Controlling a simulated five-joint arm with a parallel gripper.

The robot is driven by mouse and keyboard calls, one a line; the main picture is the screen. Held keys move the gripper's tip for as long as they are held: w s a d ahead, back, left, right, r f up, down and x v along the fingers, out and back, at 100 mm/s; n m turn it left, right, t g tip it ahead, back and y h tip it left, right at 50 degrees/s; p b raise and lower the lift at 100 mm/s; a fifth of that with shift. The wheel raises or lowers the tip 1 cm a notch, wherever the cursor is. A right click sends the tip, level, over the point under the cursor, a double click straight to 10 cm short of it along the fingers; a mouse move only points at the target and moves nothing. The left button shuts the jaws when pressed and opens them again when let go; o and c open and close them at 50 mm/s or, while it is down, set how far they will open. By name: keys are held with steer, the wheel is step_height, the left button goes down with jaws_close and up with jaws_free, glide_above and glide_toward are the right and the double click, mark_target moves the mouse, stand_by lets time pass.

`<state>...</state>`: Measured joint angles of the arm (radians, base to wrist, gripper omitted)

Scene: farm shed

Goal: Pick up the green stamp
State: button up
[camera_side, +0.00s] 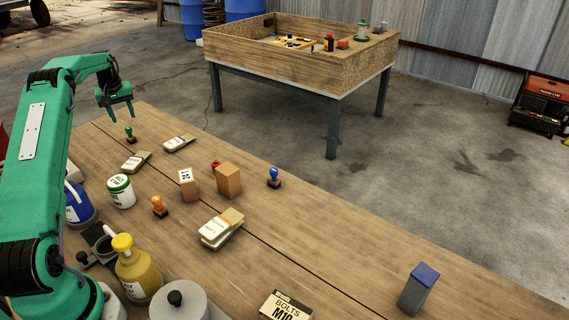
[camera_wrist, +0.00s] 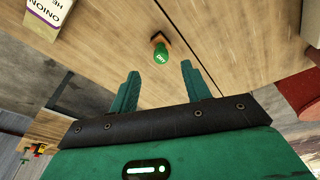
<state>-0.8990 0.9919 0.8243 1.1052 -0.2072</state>
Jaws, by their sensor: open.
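The green stamp (camera_side: 130,134) stands upright on the wooden table near its far edge, at the left in the side view. In the wrist view the green stamp (camera_wrist: 161,51) shows from above, with a round green top and an orange-brown part behind it. My gripper (camera_side: 119,115) is open and empty, pointing down above and slightly left of the stamp in the side view. In the wrist view the stamp lies just beyond the fingertips of my gripper (camera_wrist: 159,70), roughly centred between them and apart from both.
Seed packets (camera_side: 178,143) and (camera_side: 135,161) lie near the stamp. An orange stamp (camera_side: 159,207), a blue stamp (camera_side: 274,179), a white-labelled jar (camera_side: 120,193) and small boxes stand farther along. In the wrist view an onion packet (camera_wrist: 45,15) lies at upper left.

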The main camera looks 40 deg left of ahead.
mark_target(128, 129)
steer(key=shift+x, duration=3.55)
steer(key=shift+s, duration=0.1)
jaws_close()
